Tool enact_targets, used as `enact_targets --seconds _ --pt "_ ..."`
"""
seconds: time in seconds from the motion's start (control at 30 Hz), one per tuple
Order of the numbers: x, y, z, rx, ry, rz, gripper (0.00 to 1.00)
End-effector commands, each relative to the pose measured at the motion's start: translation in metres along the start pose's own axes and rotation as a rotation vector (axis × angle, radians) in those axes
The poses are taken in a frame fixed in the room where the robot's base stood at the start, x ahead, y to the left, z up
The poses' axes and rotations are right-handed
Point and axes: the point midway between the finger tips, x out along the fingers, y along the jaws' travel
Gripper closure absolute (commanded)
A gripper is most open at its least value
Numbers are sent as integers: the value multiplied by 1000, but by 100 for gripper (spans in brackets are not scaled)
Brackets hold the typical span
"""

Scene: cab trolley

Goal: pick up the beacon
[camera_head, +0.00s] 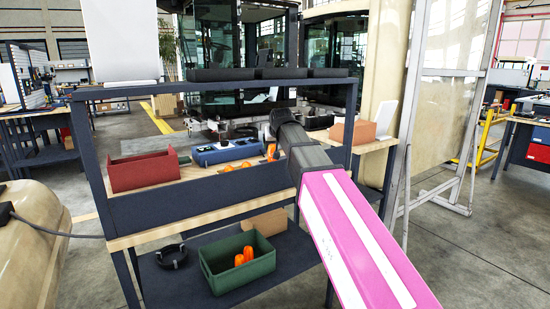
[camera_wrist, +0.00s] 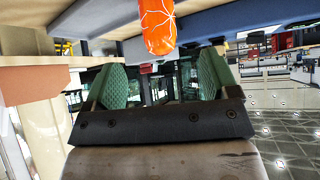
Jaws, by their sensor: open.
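Several orange things that could be the beacon show in the head view. One upright orange piece (camera_head: 272,152) stands on the upper wooden shelf beside my wrist, and low orange pieces (camera_head: 232,167) lie to its left. Two more orange pieces (camera_head: 239,260) stand in a green crate (camera_head: 215,283) on the lower shelf. In the wrist view an orange object with white lines (camera_wrist: 157,25) hangs into the top centre, beyond my gripper (camera_wrist: 162,75). The green-padded fingers are apart, with nothing held between them. In the head view my arm largely hides the fingers.
A red bin (camera_head: 140,174) and a blue tray (camera_head: 225,153) stand on the upper shelf. A dark top rail (camera_head: 215,84) runs above them. A black ring-shaped item (camera_head: 171,257) lies on the lower shelf. A brick-coloured box (camera_head: 352,133) stands right of my arm.

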Motion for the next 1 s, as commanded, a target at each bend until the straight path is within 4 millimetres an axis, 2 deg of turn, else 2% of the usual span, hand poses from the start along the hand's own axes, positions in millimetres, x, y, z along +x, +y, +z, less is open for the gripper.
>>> enact_targets --seconds 0.3,0.57,0.83,1.0 --pt "44 1 -2 1 0 0 20" --pt "62 2 -2 2 1 0 20" --pt "98 3 -5 2 0 0 20" --pt "103 3 -4 2 2 0 20"
